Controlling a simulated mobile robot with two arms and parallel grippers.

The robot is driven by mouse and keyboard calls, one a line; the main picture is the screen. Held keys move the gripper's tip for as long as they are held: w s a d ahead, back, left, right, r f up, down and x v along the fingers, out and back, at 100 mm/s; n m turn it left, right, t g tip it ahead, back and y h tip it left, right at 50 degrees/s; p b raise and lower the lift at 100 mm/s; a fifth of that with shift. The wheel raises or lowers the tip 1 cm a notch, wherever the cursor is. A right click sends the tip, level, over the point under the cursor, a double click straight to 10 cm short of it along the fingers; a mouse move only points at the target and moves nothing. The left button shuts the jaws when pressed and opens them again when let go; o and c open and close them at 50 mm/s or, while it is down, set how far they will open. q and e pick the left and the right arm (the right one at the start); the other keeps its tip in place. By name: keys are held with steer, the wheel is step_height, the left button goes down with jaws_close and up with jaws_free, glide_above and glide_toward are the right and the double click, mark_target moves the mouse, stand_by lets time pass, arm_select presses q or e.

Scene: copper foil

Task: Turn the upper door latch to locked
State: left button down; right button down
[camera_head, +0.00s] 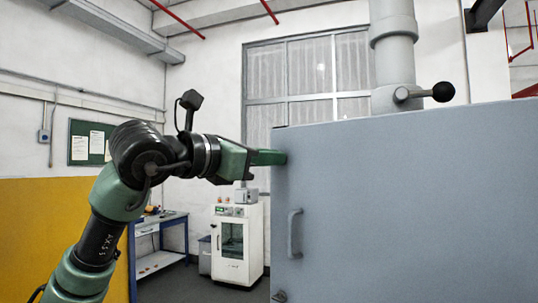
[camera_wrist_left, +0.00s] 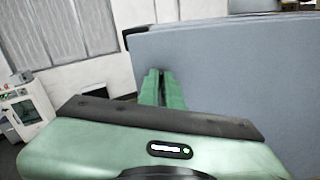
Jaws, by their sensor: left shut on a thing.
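The large grey-blue door (camera_head: 420,200) fills the right of the head view, with its top edge and left edge showing. My left gripper (camera_head: 280,157) is at the upper left corner of the door, its green fingers pointing right. It is shut on the upper door latch, which the fingers hide, so I cannot tell which way the latch points. In the left wrist view the fingers (camera_wrist_left: 165,84) are close together against the door face (camera_wrist_left: 230,75). A lower latch (camera_head: 280,296) shows at the bottom left of the door. My right gripper is not in view.
A vertical handle (camera_head: 294,233) sits on the door below my left gripper. A grey pipe with a black-knobbed lever (camera_head: 442,92) rises above the door. A white cabinet (camera_head: 237,240) and a blue workbench (camera_head: 160,240) stand behind, left of the door.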

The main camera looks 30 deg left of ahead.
arm_select(q)
steer(key=shift+d+f+m+p, duration=0.1)
steer(key=shift+m+p, duration=0.7)
steer(key=shift+m, duration=2.85)
steer(key=shift+d+f+m+p, duration=0.1)
steer(key=shift+m+p, duration=0.7)
steer(key=shift+m, duration=2.85)
steer(key=c, duration=1.6)
jaws_free()
steer(key=b+v, duration=0.3)
steer(key=v, duration=0.5)
